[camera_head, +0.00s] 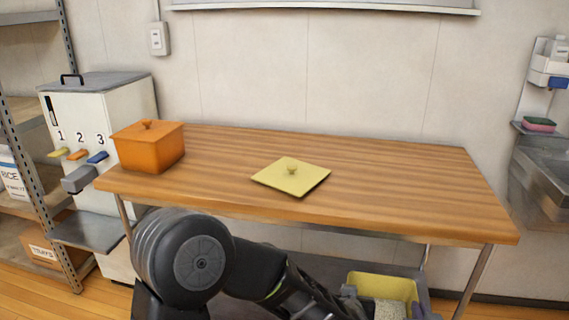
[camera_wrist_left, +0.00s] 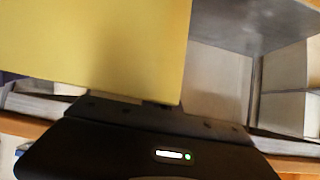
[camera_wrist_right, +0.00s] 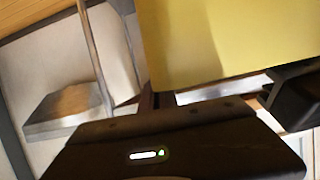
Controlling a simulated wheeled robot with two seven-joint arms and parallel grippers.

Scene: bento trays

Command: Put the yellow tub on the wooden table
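The yellow tub (camera_head: 400,285) is low at the bottom right in the head view, in front of the table and below its top. Pale grainy contents show inside it. My left gripper (camera_head: 350,298) is at its left side and my right gripper (camera_head: 422,300) at its right side, partly cut off. The tub's yellow wall fills much of the left wrist view (camera_wrist_left: 90,50) and the right wrist view (camera_wrist_right: 230,40), close against each gripper. Both grippers appear shut on the tub; the fingertips are mostly hidden. The wooden table (camera_head: 400,180) stands beyond.
A lidded orange tub (camera_head: 148,147) stands at the table's left end. The table's right part is clear. A white dispenser numbered 1 to 3 (camera_head: 100,110) is at left; a sink (camera_head: 545,175) is at right.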

